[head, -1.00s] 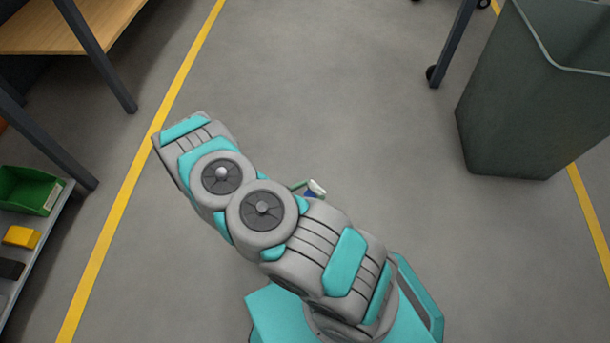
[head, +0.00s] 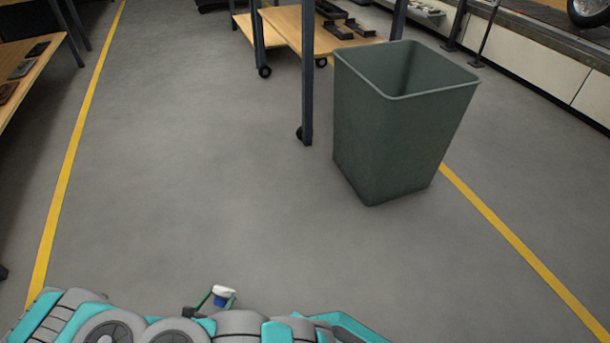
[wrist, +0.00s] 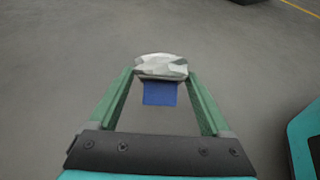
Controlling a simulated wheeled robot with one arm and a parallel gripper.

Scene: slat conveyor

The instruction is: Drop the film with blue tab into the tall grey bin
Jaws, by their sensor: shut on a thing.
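The film, a crumpled whitish bundle (wrist: 162,66) with a blue tab (wrist: 160,93), is between the green fingertips of my gripper (wrist: 161,76) in the wrist view. My gripper is shut on it. In the head view the film (head: 223,291) and my gripper (head: 217,297) show low in the picture, just above my folded arm. The tall grey bin (head: 379,150) stands upright on the floor, right of centre in the head view, with its open top facing up. The film is apart from the bin, nearer to me and to its left. The bin's bottom inside is hidden.
A wheeled wooden cart (head: 285,22) with dark parts on it stands behind the bin, one leg close to the bin's left side. A wooden shelf (head: 18,88) is at far left. The conveyor (head: 555,40) runs at back right. The floor between is clear.

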